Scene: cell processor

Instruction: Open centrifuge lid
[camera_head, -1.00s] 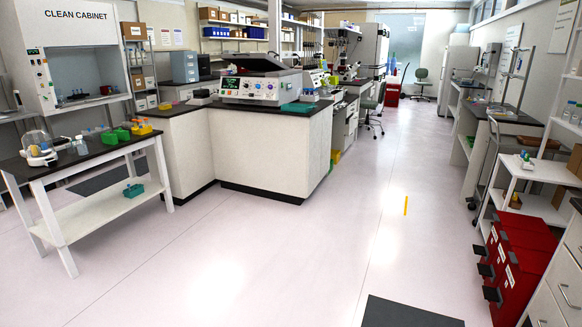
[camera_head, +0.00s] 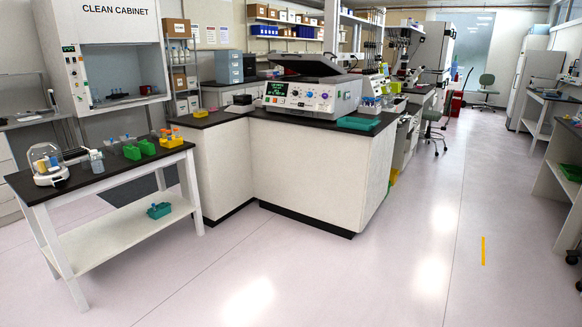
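A large benchtop machine (camera_head: 310,95), which looks like a centrifuge, stands on the dark corner counter near the middle of the view. It has a grey-white front panel with knobs and a lit display. Its dark lid (camera_head: 306,64) shows above the body and looks tilted up; I cannot tell how far. A small white device (camera_head: 50,177) with a clear dome, perhaps a mini centrifuge, stands at the left end of the white-legged table; its dome looks shut. Neither of my grippers is in view.
The white-legged table (camera_head: 120,169) at left carries green racks (camera_head: 138,149) and an orange-yellow rack (camera_head: 172,138). A teal tray (camera_head: 358,123) lies right of the large machine. The counter base (camera_head: 310,175) juts toward me. The floor in front and right is clear.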

